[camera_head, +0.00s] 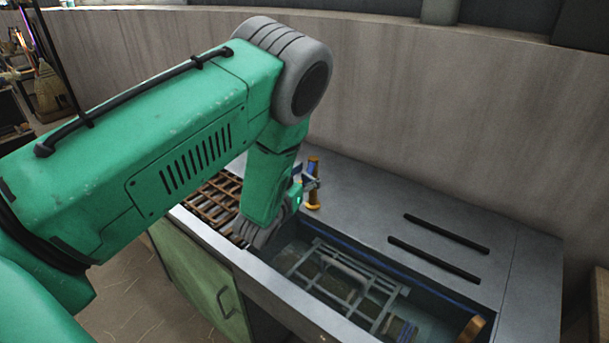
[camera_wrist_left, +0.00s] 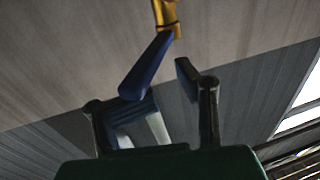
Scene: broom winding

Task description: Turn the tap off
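The tap (camera_head: 313,188) is a golden-orange post with blue parts, standing at the back edge of the sink beyond my left forearm. In the left wrist view, the golden tap body (camera_wrist_left: 166,16) is at the top, with a blue lever (camera_wrist_left: 148,66) slanting down to the left. My left gripper (camera_wrist_left: 162,90) is open, its two dark fingers apart. The lever's lower end is close to the left finger; I cannot tell whether they touch. In the head view, my left gripper (camera_head: 302,184) is beside the tap, partly hidden by my wrist. My right gripper is not in view.
The grey sink basin (camera_head: 278,290) holds a metal rack (camera_head: 345,285). A wooden slatted rack (camera_head: 212,205) lies left of it. An orange-brown object (camera_head: 470,331) is at the lower right. The counter (camera_head: 375,205) behind has two dark bars, with a curved wall (camera_head: 430,110) beyond.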

